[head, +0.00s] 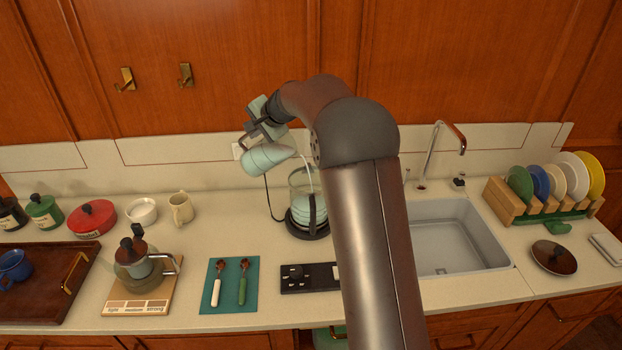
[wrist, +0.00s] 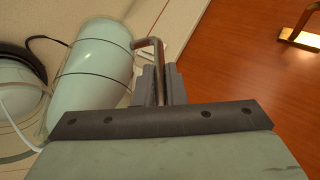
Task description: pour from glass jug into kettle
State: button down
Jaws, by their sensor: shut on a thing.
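My gripper (head: 262,128) is shut on the handle of the glass jug (head: 268,157), holding it above and left of the kettle. The jug is pale blue-green with dark bands, tipped far over with its mouth toward the kettle. In the wrist view, the jug (wrist: 95,70) lies left of my gripper (wrist: 160,84), its metal handle between the fingers. The kettle (head: 300,182) is clear glass on a dark base at the back of the counter. A thin pale stream runs from the jug's mouth down into the kettle, which holds pale liquid. My arm is close to the kettle's right side.
A coffee press (head: 135,265) stands on a wooden board left of a teal mat (head: 229,285) with two spoons. A black socket strip (head: 308,278) lies in front of the kettle. The sink (head: 455,238) and a plate rack (head: 540,208) are at right.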

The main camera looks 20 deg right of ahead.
aim_at(263, 149)
jog(key=shift+s+d+f+t+y, duration=0.3)
jog(key=shift+d+f+t+y, duration=0.2)
jog(key=shift+d+f+y, duration=0.15)
dwell(1.4)
jog(key=shift+s+d+f+m+y+b, duration=0.15)
jog(key=shift+d+f+m+y+b, duration=0.15)
jog(key=shift+b, duration=0.45)
dwell(1.0)
jog(key=shift+s+d+r+t+b, duration=0.1)
jog(key=shift+t+b, duration=0.3)
jog(key=shift+b, duration=0.15)
dwell(0.6)
